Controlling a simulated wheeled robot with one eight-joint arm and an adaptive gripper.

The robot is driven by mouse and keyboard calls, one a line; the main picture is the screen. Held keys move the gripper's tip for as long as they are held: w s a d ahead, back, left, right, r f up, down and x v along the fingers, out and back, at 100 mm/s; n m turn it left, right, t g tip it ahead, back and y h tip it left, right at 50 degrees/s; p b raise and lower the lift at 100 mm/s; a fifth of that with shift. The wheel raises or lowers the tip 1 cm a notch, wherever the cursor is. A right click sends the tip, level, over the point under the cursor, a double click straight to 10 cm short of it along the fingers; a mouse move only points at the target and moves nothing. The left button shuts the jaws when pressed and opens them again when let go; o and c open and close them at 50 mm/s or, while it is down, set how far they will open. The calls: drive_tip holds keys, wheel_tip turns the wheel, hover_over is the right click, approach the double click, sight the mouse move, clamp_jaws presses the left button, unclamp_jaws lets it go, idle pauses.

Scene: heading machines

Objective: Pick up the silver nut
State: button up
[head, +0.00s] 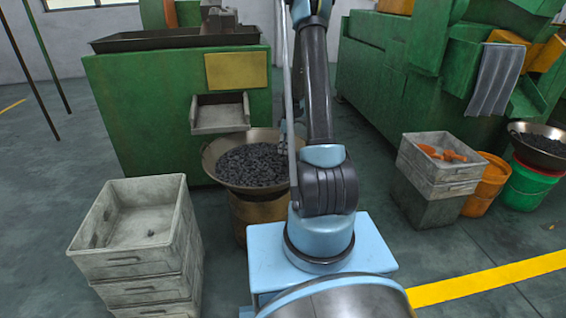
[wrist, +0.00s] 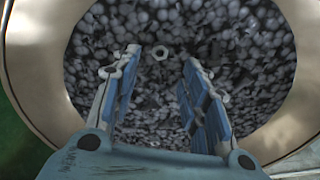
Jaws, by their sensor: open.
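In the wrist view a small silver nut (wrist: 160,53), ring-like with a hole, lies on dark metal parts in a wide metal bowl (wrist: 28,75). My gripper (wrist: 160,60) is open over the bowl, its two blue-padded fingers apart. The nut shows in the gap near the fingertips, with nothing clearly gripped. I cannot tell the exact height between fingertips and nut. In the head view the bowl (head: 215,157) stands in front of the green machine; my arm hides part of it, and the nut cannot be made out there.
The parts heap (wrist: 200,22) fills the bowl, whose rim surrounds the fingers. Stacked grey crates (head: 140,265) stand at left. A green machine (head: 135,120) with a chute (head: 220,115) is behind the bowl. More crates (head: 440,170) and a green bucket (head: 525,188) stand at right.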

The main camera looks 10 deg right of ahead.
sight(284, 158)
drive_tip(key=shift+w+f, duration=0.1)
drive_tip(key=shift+f, duration=2.85)
drive_tip(key=shift+c, duration=0.2)
drive_tip(key=c, duration=0.9)
